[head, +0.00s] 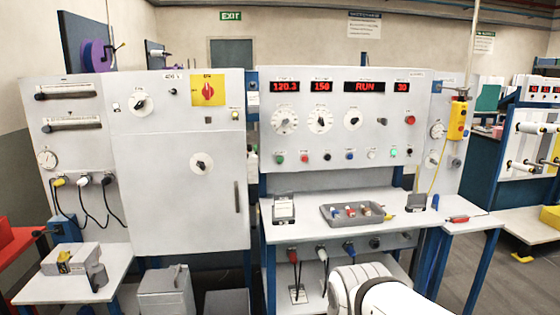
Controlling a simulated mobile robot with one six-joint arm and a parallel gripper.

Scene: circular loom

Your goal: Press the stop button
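The control panel (345,135) stands in the middle of the head view, with a row of small coloured buttons along its lower part. A green button (281,159) is at the row's left end and a red button (304,158) is just right of it. The labels are too small to read, so I cannot tell which button is marked stop. A red display (364,87) above reads RUN. White links of my arm show at the bottom centre, below and in front of the panel. My gripper is not in view.
A desk (300,231) juts out below the panel, carrying a grey tray (335,219) of small parts. A yellow pendant (457,119) hangs at the right. A cabinet with a red-on-yellow switch (208,90) stands left. Open floor shows at the lower right.

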